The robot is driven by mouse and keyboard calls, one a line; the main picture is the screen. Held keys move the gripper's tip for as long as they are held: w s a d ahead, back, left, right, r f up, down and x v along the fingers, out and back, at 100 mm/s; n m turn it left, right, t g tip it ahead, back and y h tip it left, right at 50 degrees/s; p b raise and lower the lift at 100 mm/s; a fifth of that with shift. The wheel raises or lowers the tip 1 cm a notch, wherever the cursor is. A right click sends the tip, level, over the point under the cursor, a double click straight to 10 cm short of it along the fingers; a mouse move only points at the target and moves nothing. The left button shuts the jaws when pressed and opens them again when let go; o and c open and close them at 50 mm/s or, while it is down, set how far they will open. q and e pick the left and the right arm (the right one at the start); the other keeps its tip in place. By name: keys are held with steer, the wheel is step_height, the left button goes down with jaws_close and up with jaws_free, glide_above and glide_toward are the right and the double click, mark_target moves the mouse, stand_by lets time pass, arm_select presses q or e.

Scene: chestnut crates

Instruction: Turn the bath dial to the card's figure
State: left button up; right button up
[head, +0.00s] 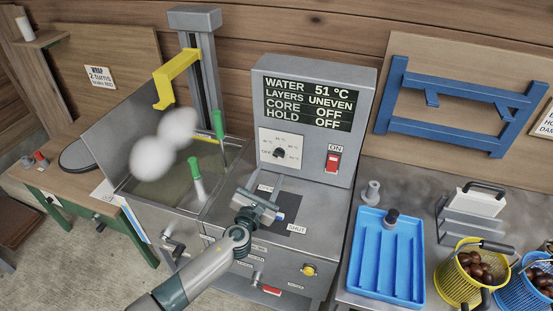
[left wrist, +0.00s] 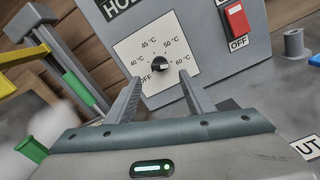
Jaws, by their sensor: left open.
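The bath dial (head: 279,153) is a small black knob on a white scale plate on the grey control box. In the left wrist view the dial (left wrist: 160,63) is ringed by OFF and temperature marks up to 60 °C; its exact setting is too small to tell. My left gripper (head: 265,188) is open and empty below the dial. In the left wrist view its fingers (left wrist: 162,76) point at the plate, one either side of the knob, apart from it. The display (head: 308,103) reads water 51 °C, layers uneven, core off, hold off. I cannot make out a card with a temperature figure.
A red switch (head: 333,161) sits right of the dial. The steaming bath (head: 128,190) is on the left, with green-handled tools and a yellow hook (head: 166,83). A blue tray (head: 360,262) and a yellow basket of chestnuts (head: 445,277) stand at the right.

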mark_target(278, 157)
arm_select(q)
steer(key=b+x, duration=0.1)
steer(key=x, duration=0.7)
steer(key=shift+w+d, duration=0.1)
steer(key=shift+w, duration=0.15)
steer(key=shift+c, duration=0.5)
steer(key=c, duration=0.9)
